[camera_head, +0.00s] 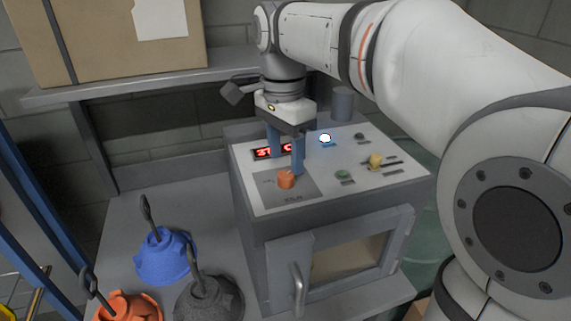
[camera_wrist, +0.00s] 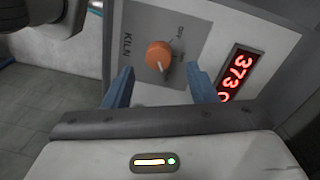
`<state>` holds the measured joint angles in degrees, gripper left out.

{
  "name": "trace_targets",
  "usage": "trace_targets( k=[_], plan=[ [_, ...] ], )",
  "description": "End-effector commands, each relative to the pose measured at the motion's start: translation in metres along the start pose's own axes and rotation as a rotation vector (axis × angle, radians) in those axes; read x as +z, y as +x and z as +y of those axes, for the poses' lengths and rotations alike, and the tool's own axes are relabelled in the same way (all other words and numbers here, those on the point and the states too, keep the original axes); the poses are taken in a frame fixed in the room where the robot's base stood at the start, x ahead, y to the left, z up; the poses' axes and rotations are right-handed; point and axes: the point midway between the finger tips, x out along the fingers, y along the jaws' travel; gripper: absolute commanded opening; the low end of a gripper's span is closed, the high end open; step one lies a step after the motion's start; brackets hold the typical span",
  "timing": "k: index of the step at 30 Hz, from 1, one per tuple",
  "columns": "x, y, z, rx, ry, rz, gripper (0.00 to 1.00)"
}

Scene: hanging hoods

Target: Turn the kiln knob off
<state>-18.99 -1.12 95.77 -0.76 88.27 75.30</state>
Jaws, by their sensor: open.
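The kiln knob (camera_head: 286,180) is orange and round and sits on a grey plate marked KILN on the kiln's (camera_head: 345,205) sloping top panel.
A red digital display (camera_wrist: 238,75) is lit beside the knob plate. Green (camera_head: 343,174) and yellow (camera_head: 375,160) controls and a lit white button (camera_head: 325,138) share the panel. Blue (camera_head: 165,257), orange (camera_head: 128,307) and dark grey (camera_head: 209,300) hoods stand at the lower left. A cardboard box (camera_head: 105,45) sits on the shelf.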

Motion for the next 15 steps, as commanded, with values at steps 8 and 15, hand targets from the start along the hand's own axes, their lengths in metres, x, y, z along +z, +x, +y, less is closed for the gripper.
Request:
trace_targets(
  k=[8,15],
  plan=[
    [0.005,0.033,-0.001,0.0,-0.012,0.001,0.52],
    [0.005,0.037,-0.002,-0.002,-0.014,0.002,0.52]
  ],
)
